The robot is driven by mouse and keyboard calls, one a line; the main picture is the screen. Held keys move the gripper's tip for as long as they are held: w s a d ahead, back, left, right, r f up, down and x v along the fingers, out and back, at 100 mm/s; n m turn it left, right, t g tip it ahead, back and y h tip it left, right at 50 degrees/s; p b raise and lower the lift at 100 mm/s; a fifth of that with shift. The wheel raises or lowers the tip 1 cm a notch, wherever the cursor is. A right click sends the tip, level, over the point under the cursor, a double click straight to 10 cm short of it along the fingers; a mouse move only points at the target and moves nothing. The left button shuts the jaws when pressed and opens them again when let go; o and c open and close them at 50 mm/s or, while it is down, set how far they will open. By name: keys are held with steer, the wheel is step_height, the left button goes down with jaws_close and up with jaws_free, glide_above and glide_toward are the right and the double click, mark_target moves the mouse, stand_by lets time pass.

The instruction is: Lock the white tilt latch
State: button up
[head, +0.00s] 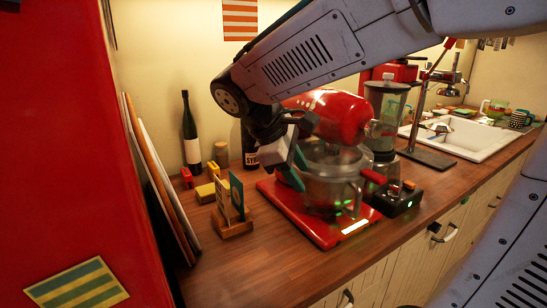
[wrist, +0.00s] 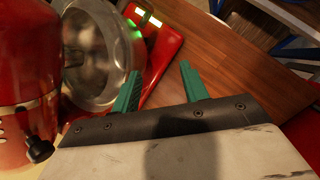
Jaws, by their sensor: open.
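The red stand mixer (head: 340,115) stands on the wooden counter, with its head over a clear-looking bowl (head: 335,185). In the wrist view, the mixer head (wrist: 28,65) is at left, with a black knob (wrist: 38,150) below. A bright white bar (head: 356,227) is on the mixer's red base, with green lights near it; it also shows in the wrist view (wrist: 148,17). I cannot tell whether this bar is the tilt latch. My gripper (head: 296,168) is open and empty, at the bowl's left side. Its green fingers (wrist: 160,68) are apart beside the bowl (wrist: 103,50).
A wooden card holder (head: 232,226) stands left of the mixer. A dark bottle (head: 190,135) and small blocks are behind it. A black box with a red lever (head: 398,197) is at the mixer's right, and a blender (head: 385,105) behind. The front counter is clear.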

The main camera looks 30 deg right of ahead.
steer(key=w+a+f+n+h, duration=0.2)
steer(key=w+n+h, duration=0.65)
steer(key=w, duration=1.35)
steer(key=d+f+n+y, duration=0.1)
steer(key=d+f, duration=0.1)
steer(key=d, duration=0.5)
steer(key=shift+s+d+f+n+t, duration=0.25)
steer(key=shift+d+n+t, duration=0.1)
steer(key=shift+t, duration=0.05)
jaws_close()
